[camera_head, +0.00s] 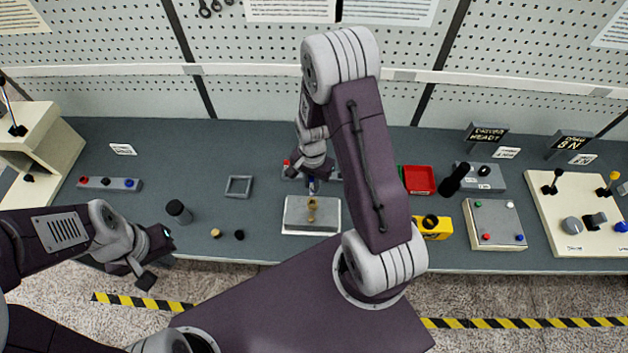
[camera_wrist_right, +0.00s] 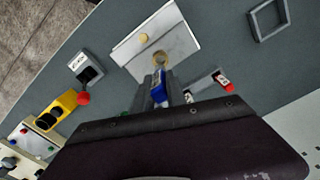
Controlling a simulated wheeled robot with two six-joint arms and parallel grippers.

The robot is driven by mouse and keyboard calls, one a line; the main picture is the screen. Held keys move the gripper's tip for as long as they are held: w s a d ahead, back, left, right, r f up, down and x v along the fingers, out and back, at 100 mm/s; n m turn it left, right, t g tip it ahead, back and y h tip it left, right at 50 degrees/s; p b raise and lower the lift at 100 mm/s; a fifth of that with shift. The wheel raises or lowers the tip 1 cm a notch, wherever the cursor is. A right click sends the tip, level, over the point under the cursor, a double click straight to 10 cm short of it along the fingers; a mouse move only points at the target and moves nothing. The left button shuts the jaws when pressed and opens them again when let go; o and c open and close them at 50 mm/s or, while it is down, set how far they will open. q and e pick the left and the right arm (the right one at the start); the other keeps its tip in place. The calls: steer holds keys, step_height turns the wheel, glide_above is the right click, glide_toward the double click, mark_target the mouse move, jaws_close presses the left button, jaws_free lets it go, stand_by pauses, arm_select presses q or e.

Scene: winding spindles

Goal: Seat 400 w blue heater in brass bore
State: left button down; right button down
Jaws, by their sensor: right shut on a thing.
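The blue heater (camera_wrist_right: 158,93) is upright between the fingers of my right gripper (camera_wrist_right: 160,85), which is shut on it. In the head view the right gripper (camera_head: 313,178) hangs at the back edge of a pale metal block (camera_head: 294,213), with the blue heater (camera_head: 312,187) below it. A brass piece (camera_head: 312,203) on the block, also in the right wrist view (camera_wrist_right: 160,58), is close by the heater's lower end. I cannot tell whether they touch. A smaller brass knob (camera_wrist_right: 144,38) is nearer the block's front. My left gripper (camera_head: 157,258) is open and empty at the table's front edge.
A heater rack (camera_wrist_right: 207,88) with red and white parts stands beside the right gripper. A square grey frame (camera_head: 239,187), a dark cylinder (camera_head: 178,211) and small caps (camera_head: 238,235) lie left. A red tray (camera_head: 419,180) and yellow box (camera_head: 436,229) stand right.

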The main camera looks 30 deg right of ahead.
mark_target(312, 196)
steer(key=shift+w+a+f+b, duration=0.1)
steer(key=shift+a+f+b, duration=0.15)
steer(key=shift+f+b, duration=0.6)
steer(key=shift+f, duration=0.55)
steer(key=shift+d+f+b, duration=0.25)
steer(key=shift+f+b, duration=0.55)
steer(key=shift+b, duration=0.05)
steer(key=shift+a+r, duration=0.1)
steer(key=shift+f+b, duration=1.2)
steer(key=shift+f, duration=0.6)
stand_by(1.6)
